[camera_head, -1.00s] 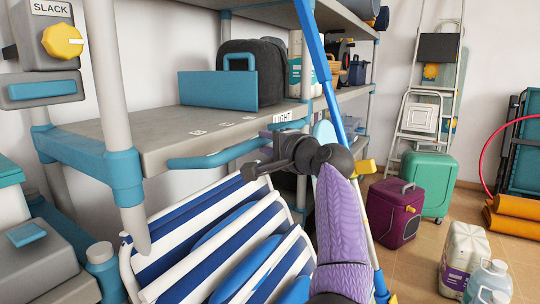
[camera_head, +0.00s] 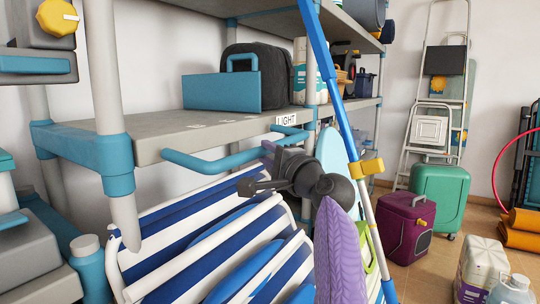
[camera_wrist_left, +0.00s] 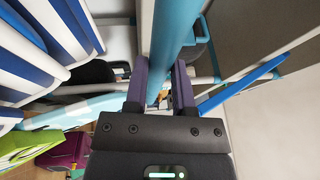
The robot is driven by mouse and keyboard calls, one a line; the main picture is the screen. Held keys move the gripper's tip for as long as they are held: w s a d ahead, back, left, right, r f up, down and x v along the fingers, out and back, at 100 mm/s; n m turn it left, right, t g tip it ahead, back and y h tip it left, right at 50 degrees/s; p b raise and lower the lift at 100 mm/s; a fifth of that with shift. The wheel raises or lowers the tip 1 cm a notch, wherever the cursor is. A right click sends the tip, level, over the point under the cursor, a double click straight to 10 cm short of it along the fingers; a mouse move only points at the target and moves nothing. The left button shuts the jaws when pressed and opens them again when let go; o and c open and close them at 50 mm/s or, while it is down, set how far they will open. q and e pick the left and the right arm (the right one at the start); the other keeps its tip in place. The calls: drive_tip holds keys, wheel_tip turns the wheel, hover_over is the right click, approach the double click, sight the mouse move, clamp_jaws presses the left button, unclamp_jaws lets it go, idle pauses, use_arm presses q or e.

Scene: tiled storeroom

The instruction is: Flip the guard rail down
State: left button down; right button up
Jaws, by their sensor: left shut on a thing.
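The guard rail is a teal bar (camera_head: 205,163) along the front edge of the grey shelf, near the LIGHT label (camera_head: 288,119). Its bar also runs between the fingers in the left wrist view (camera_wrist_left: 172,35). My left gripper (camera_head: 268,150) is at the rail's middle-right stretch, just below and in front of the shelf edge. In the left wrist view its two purple fingers (camera_wrist_left: 160,85) stand on either side of the bar, shut on it. The gripper body partly hides the fingertips in the head view. My right gripper is not in view.
A teal panel (camera_head: 220,91) and a dark bag (camera_head: 262,70) stand on the shelf. Blue-and-white striped folded chairs (camera_head: 190,240) lean below it. A blue pole (camera_head: 330,75) rises just right of the rail. A purple cooler (camera_head: 400,228) stands on the floor at right.

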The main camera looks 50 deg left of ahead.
use_arm(q)
drive_tip(key=shift+f, duration=0.35)
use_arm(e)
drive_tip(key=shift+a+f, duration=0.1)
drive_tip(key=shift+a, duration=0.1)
use_arm(q)
drive_tip(key=shift+c, duration=2.2)
unclamp_jaws()
drive_tip(key=shift+a, duration=0.1)
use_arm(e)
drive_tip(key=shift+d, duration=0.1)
use_arm(q)
drive_tip(key=shift+r, duration=0.1)
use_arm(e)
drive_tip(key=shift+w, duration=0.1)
use_arm(q)
drive_tip(key=s+d+f+p, duration=0.1)
drive_tip(key=d+p, duration=0.1)
drive_tip(key=d, duration=0.7)
drive_tip(key=shift+d+f, duration=0.3)
drive_tip(key=shift+d, duration=0.1)
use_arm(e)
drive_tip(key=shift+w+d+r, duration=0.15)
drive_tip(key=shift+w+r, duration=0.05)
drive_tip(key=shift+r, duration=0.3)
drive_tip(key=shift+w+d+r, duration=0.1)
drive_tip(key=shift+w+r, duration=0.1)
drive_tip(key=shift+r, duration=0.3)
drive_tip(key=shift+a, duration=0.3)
